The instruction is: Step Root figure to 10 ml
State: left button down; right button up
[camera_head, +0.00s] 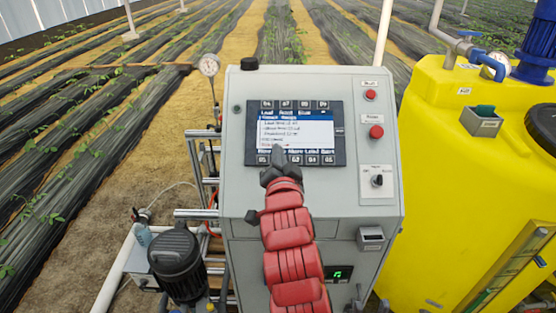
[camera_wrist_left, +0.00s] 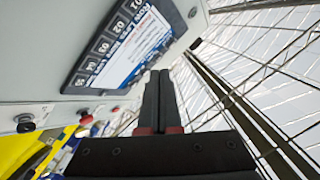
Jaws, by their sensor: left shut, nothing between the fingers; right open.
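The control screen (camera_head: 310,130) is lit on the grey cabinet's sloped front, with a blue bar and several lines of text too small to read surely. A row of labelled keys runs along its top and another along its bottom. My left gripper (camera_head: 279,156) has its fingertips over the screen's lower edge and hides part of the bottom row. In the left wrist view its two dark fingers (camera_wrist_left: 160,78) are together and empty, close beside the screen (camera_wrist_left: 125,45). I cannot tell whether they touch a key. My right gripper is not in view.
Red buttons (camera_head: 376,132) and a black rotary switch (camera_head: 377,180) sit right of the screen. A yellow tank (camera_head: 440,150) stands to the right. A pump (camera_head: 177,262), pipes and a gauge (camera_head: 209,65) are to the left.

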pick_arm(q)
jog(key=w+f+b, duration=0.4)
jog(key=f, duration=0.1)
jog(key=shift+w+f+b, duration=0.2)
jog(key=shift+w+b, duration=0.05)
jog(key=shift+b, duration=0.1)
jog(key=shift+w+f+b, duration=0.4)
jog(key=shift+w+f, duration=0.05)
jog(key=shift+w, duration=0.2)
dwell(1.3)
jog(key=shift+w+f+b, duration=0.3)
jog(key=shift+b, duration=0.05)
jog(key=shift+w+f+b, duration=0.15)
jog(key=shift+f+b, duration=0.15)
jog(key=shift+b, duration=0.05)
dwell(0.6)
dwell(0.3)
jog(key=shift+s+r+p, duration=0.35)
jog(key=shift+r+p, duration=0.1)
jog(key=shift+r, duration=0.1)
jog(key=shift+s, duration=0.15)
